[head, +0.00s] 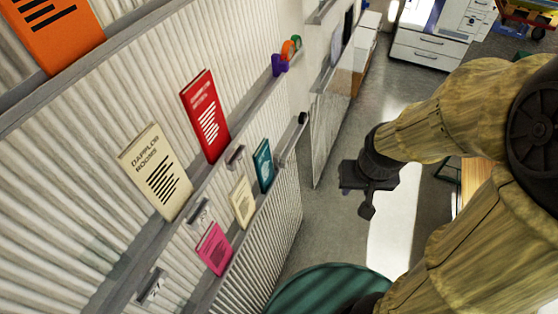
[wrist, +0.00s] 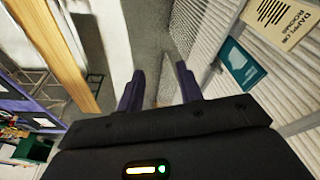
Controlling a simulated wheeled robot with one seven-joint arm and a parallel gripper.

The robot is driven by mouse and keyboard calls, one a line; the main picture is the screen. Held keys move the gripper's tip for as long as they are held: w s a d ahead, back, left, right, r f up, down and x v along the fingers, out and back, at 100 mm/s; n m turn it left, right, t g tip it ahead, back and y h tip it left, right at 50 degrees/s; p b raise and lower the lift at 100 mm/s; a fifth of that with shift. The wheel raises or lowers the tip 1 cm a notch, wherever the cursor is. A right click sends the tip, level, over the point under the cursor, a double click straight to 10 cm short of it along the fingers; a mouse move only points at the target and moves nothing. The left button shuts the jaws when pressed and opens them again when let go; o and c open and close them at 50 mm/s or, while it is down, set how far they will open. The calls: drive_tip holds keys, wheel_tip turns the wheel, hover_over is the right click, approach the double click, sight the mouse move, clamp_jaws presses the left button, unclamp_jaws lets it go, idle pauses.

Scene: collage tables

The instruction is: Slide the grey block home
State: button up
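A small dark grey block (head: 303,119) sits at the far end of a short light grey bar (head: 291,140) on the lower wall ledge in the head view. I cannot tell for sure that it is the task's grey block. My gripper (head: 367,208) hangs to the right of it, over the open floor and clear of the wall. In the wrist view, the two purple fingers of my gripper (wrist: 158,90) stand apart with nothing between them. No grey block can be made out in the wrist view.
The ribbed wall at left has ledges with a red book (head: 205,115), a cream book (head: 156,172), a teal book (head: 263,166) and a pink book (head: 214,248). A dark green round top (head: 325,289) stands below. White drawers (head: 428,48) stand far back.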

drive_tip(key=shift+o, duration=0.6)
drive_tip(key=w+f+n+t+y+b, duration=0.2)
drive_tip(key=w+f+n+t+b, duration=0.15)
drive_tip(key=w+f+b, duration=0.65)
drive_tip(key=w+f+n+t+y+b, duration=0.3)
drive_tip(key=w+f, duration=0.4)
drive_tip(key=w, duration=0.7)
drive_tip(key=n+g+y+b, duration=0.3)
drive_tip(key=n+y+b, duration=0.5)
drive_tip(key=y+b, duration=0.3)
approach(287, 165)
drive_tip(key=shift+m+y, duration=0.25)
drive_tip(key=shift+y, duration=0.25)
drive_tip(key=v, duration=0.1)
drive_tip(key=p+v, duration=0.1)
drive_tip(key=v, duration=0.2)
drive_tip(key=shift+d+f, duration=0.25)
drive_tip(key=p+x, duration=0.2)
drive_tip(key=x, duration=1.5)
drive_tip(key=shift+w+a+f, duration=0.1)
drive_tip(key=shift+w+a, duration=0.05)
drive_tip(key=shift+a, duration=0.05)
